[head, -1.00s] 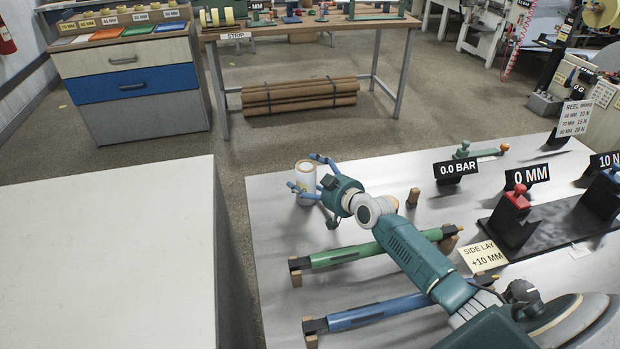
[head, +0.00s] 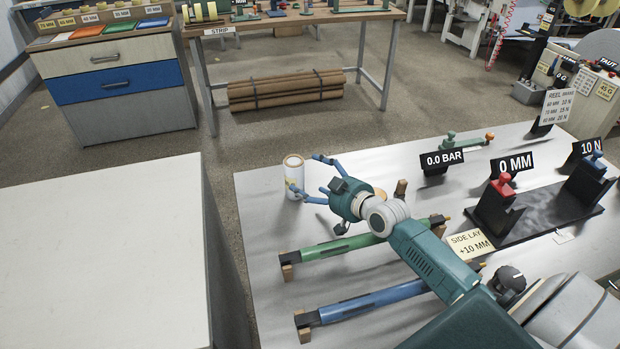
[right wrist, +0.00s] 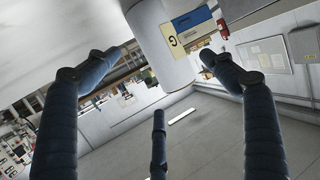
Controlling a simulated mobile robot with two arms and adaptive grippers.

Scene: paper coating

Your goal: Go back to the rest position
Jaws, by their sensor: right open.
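A white cylindrical can (head: 294,190) with a tan top stands upright at the far left corner of the metal table (head: 262,222). My right gripper (head: 308,178) is open just right of the can, its blue fingers pointing toward it. In the right wrist view the can (right wrist: 164,50) shows between and beyond the spread fingers (right wrist: 160,75), with a blue and cream label; nothing is held. My left gripper is not in view.
A black base (head: 540,215) with red and blue knobbed blocks stands at the right. A pale cabinet top (head: 100,255) is at the left, with a floor gap between.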

